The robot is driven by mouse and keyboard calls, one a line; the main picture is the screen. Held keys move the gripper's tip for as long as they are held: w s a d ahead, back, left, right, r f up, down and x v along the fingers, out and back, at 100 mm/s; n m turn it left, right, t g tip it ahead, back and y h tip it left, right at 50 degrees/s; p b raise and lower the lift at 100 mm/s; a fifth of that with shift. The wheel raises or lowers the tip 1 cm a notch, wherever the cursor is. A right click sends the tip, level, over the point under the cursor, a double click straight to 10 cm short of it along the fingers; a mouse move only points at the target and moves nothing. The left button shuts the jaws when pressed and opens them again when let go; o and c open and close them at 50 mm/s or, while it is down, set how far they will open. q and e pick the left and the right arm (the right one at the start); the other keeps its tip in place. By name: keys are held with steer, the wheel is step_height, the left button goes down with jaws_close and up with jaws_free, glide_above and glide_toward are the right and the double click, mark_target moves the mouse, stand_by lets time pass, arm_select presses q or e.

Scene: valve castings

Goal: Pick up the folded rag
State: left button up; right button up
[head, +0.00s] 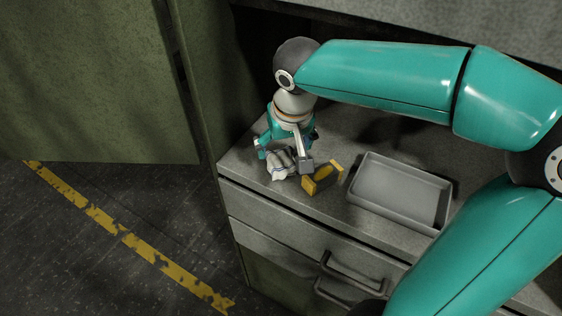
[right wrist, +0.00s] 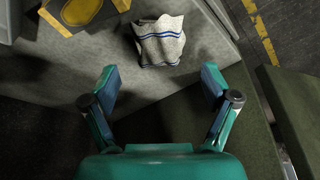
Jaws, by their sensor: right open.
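The folded rag (head: 281,170) is a pale cloth lying on the grey bench top near its left end. In the right wrist view the rag (right wrist: 160,42) shows whole, light with blue stripes, ahead of the fingertips and between their lines. My right gripper (head: 284,163) is over the bench at the rag, hiding part of it in the head view. In the right wrist view the gripper (right wrist: 161,78) is open with nothing between its fingers. My left gripper is not in view.
A yellow and dark object (head: 322,179) lies just right of the rag; it also shows in the right wrist view (right wrist: 82,12). A grey tray (head: 400,190) stands further right. Drawers with handles (head: 350,275) are below the bench's front edge. A green panel stands at left.

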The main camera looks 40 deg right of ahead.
mark_target(282, 158)
steer(key=shift+w+d+p+x, duration=0.1)
steer(key=shift+w+p+x, duration=0.05)
steer(key=shift+x, duration=1.4)
steer(key=shift+w+d+p+x, duration=0.1)
steer(key=shift+w+p+x, duration=0.05)
steer(key=shift+x, duration=1.4)
steer(key=shift+r, duration=0.15)
steer(key=c, duration=1.3)
steer(key=shift+r, duration=0.1)
steer(key=shift+c, duration=0.2)
step_height(282, 158, up, 10)
